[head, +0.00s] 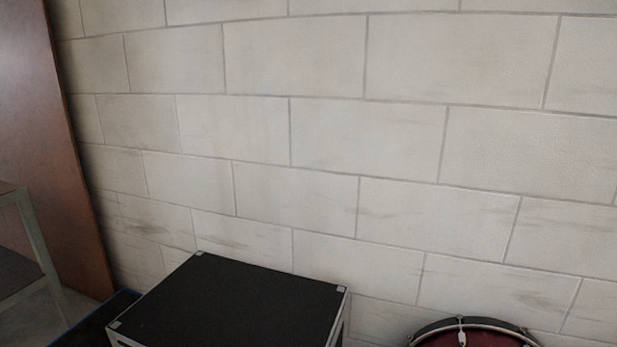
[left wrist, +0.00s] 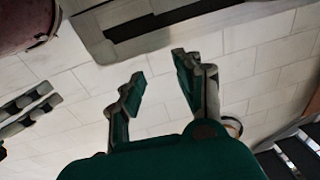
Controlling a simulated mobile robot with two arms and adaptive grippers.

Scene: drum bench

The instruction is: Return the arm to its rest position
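My left gripper (left wrist: 158,68) shows in the left wrist view with its two green and grey fingers spread apart. Nothing is between the fingers, and the pale block surface lies behind them. Neither gripper shows in the head view. Two dark bars with grey ends (left wrist: 32,108) come in at the left edge of the left wrist view. They may be fingers of my right gripper, but I cannot be sure.
A black case (head: 235,300) with metal corners stands before the pale block wall (head: 290,130). A red drum (head: 475,336) is at the lower right. A brown panel (head: 45,150) and a metal-framed shelf (head: 28,225) are at the left.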

